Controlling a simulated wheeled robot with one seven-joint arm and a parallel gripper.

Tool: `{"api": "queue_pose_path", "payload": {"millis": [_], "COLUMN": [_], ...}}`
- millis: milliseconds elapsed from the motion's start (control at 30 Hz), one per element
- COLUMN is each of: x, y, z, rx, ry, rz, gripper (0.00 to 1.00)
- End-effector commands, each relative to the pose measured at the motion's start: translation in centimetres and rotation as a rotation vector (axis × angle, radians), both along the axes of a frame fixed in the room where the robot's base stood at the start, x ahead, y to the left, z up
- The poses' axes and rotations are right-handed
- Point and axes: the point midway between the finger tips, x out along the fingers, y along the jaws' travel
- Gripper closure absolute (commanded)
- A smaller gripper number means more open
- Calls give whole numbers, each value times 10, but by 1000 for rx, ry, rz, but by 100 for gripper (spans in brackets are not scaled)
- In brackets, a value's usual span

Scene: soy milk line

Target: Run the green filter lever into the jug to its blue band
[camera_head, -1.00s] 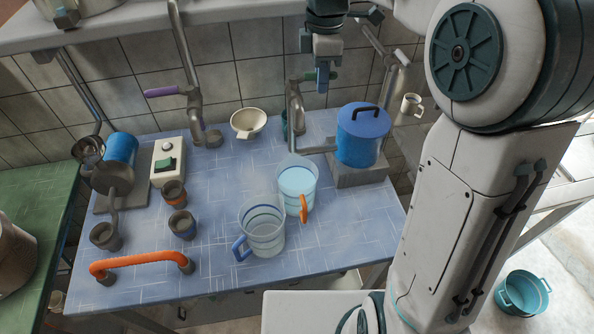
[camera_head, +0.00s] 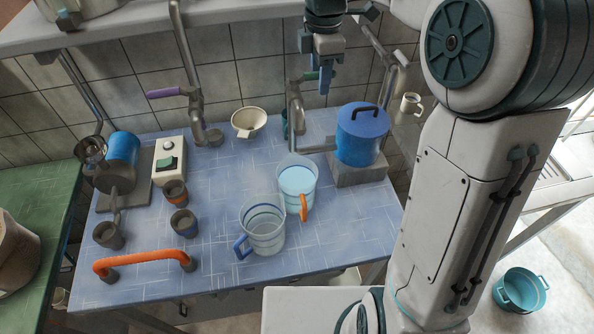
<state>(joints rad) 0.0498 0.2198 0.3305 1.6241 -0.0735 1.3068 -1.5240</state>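The green lever (camera_head: 311,76) sits on a grey upright pipe (camera_head: 295,108) at the back of the blue table. My gripper (camera_head: 318,82) is beside the lever, with its fingers apart and pointing down. Whether a finger touches the lever is unclear. A clear jug with an orange handle (camera_head: 297,184) stands below and in front of this pipe, with pale bluish liquid inside. A second clear jug, with a blue handle and blue bands (camera_head: 262,228), stands nearer the front and looks empty. Flow from the spout cannot be made out.
A blue lidded pot (camera_head: 361,137) stands on a grey block at right. A purple lever (camera_head: 163,92) is on another pipe at left. A cream funnel (camera_head: 248,121), small cups (camera_head: 184,223), a switch box (camera_head: 170,160) and an orange bar (camera_head: 143,262) occupy the table.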

Motion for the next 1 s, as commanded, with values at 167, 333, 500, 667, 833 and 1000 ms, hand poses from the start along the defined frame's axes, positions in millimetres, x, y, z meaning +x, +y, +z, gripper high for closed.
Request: {"api": "queue_pose_path", "payload": {"millis": [167,333,500,667,833,1000], "x": [0,0,0,-1,-1,-1], "y": [0,0,0,0,0,0], "z": [2,18,39,59,72,70], "rx": [0,0,0,0,-1,-1], "ry": [2,2,2,2,3,3], "rz": [-1,-1,-1,-1,-1,-1], "gripper": [59,59,59,59,59,59]}}
